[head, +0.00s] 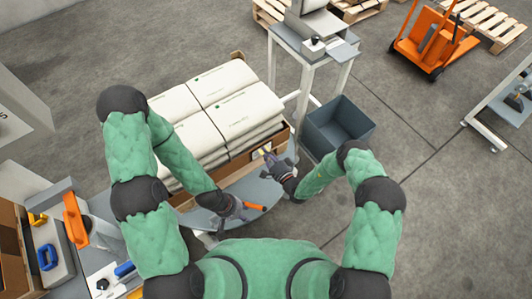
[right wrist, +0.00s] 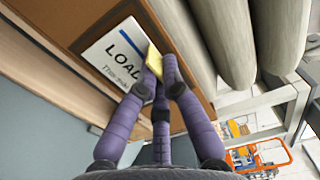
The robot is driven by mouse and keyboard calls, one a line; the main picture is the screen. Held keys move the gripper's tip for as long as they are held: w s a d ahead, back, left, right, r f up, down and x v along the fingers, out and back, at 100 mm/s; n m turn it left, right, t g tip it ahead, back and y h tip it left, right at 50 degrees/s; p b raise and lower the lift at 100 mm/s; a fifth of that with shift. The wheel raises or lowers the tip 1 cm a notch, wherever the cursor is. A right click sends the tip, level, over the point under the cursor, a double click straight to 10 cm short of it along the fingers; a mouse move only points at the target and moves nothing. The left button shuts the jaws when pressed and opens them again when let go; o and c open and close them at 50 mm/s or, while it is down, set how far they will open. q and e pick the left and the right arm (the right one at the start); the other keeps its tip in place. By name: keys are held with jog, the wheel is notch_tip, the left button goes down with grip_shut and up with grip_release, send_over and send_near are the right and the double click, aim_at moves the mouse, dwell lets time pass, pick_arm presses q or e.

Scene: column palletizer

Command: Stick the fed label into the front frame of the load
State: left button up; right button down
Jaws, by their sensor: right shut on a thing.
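The load of stacked white bags (head: 235,108) stands in a brown box with its front side facing me. A brown front frame (right wrist: 185,60) shows in the right wrist view. The label (right wrist: 112,55), white with a blue stripe and the word "LOAD", lies flat against or just in front of it; any gap cannot be told. My right gripper (right wrist: 160,65) is shut on the yellow strip at the label's edge; in the head view the gripper (head: 270,157) is at the load's front. My left gripper (head: 236,210) is low, left of the right one; its jaws are unclear.
An orange-handled tool (head: 254,206) lies beside the left gripper on a grey round surface. A dark grey bin (head: 338,128) stands right of the load, near a grey stand (head: 312,42). An orange pallet truck (head: 432,42) is at the back right. A side bench (head: 75,245) is at left.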

jog(key=shift+w+a, duration=0.15)
dwell(0.4)
jog(key=c, duration=1.3)
grip_release()
jog(key=v, duration=1.2)
